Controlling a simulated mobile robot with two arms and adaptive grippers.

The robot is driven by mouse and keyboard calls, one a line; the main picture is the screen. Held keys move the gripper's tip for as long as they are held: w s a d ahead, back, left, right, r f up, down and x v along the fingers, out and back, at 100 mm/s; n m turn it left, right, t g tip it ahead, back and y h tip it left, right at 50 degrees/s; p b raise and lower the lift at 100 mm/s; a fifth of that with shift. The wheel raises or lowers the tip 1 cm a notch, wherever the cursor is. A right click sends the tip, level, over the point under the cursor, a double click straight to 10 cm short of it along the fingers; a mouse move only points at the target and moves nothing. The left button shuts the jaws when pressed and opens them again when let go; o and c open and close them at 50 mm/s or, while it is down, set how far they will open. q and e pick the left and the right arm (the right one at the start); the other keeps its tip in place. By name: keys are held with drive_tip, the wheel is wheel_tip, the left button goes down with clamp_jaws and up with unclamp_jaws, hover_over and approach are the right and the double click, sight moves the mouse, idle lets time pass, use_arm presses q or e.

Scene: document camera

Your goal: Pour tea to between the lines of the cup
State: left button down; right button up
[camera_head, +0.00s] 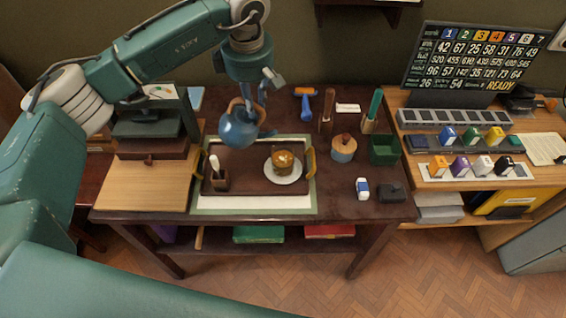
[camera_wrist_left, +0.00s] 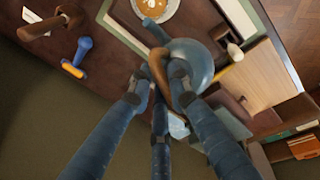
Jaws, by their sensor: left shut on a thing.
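My left gripper (camera_head: 262,92) comes down from above and is shut on the brown handle (camera_wrist_left: 158,68) of a round blue teapot (camera_head: 238,129). The teapot looks about upright at the back edge of the tray, to the left of and behind the cup; I cannot tell its height above the table. It also shows in the left wrist view (camera_wrist_left: 196,62). A brown cup (camera_head: 283,161) with a light patch on top stands on a white saucer (camera_head: 283,178) on the dark tray (camera_head: 250,186). I cannot make out the cup's lines. My right gripper is not in view.
A small holder (camera_head: 219,181) with a white-handled tool stands on the tray's left. A wooden board (camera_head: 150,187) lies further left. To the right stand a round wooden-lidded pot (camera_head: 343,148), a green box (camera_head: 384,149) and a blue-white block (camera_head: 362,188).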

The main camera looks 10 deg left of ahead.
use_arm(q)
drive_tip(key=shift+a+r, duration=0.3)
drive_tip(key=shift+a, duration=0.25)
